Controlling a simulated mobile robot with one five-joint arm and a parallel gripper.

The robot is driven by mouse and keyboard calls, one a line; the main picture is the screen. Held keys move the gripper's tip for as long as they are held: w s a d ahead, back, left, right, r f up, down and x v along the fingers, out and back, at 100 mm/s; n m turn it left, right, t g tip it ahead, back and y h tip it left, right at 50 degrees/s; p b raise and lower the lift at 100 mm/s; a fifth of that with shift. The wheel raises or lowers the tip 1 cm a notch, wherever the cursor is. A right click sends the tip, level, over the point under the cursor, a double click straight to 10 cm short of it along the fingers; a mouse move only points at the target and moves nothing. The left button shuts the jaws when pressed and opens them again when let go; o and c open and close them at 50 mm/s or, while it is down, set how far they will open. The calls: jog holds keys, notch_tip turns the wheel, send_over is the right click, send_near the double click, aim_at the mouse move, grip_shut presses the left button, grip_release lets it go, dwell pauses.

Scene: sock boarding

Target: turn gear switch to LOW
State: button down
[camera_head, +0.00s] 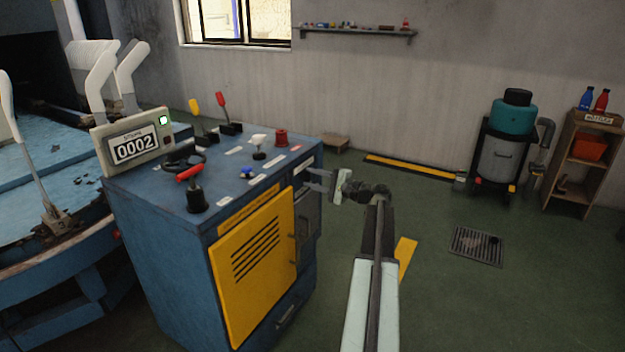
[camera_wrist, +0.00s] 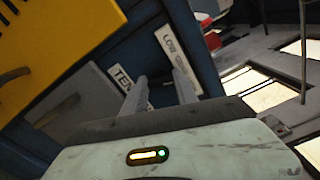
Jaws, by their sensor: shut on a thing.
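My gripper (camera_head: 309,180) reaches the right side of the blue control cabinet (camera_head: 160,265), just right of the yellow door. In the wrist view my two fingers (camera_wrist: 160,78) point at the blue panel, a small gap between them. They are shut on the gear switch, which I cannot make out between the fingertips. A white label starting with "LOW" (camera_wrist: 176,50) sits by the right finger. Another label starting with "TEN" (camera_wrist: 128,84) is by the left finger, partly covered. The switch's position cannot be read.
The cabinet top holds a counter display (camera_head: 135,148) reading 0002, a red-handled lever (camera_head: 193,186) and a red knob (camera_head: 281,137). The yellow door (camera_head: 252,268) is beside my gripper. A floor drain (camera_head: 477,246) and clear green floor lie to the right.

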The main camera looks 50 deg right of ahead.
jog(key=n, duration=1.2)
jog(key=shift+s+f+n, duration=0.1)
jog(key=shift+f+n, duration=0.15)
jog(key=shift+n, duration=0.15)
dwell(0.3)
jog(key=c, duration=1)
grip_release()
jog(key=shift+o, duration=0.2)
jog(key=v, duration=0.7)
jog(key=shift+s, duration=0.4)
jog(key=shift+d, duration=0.1)
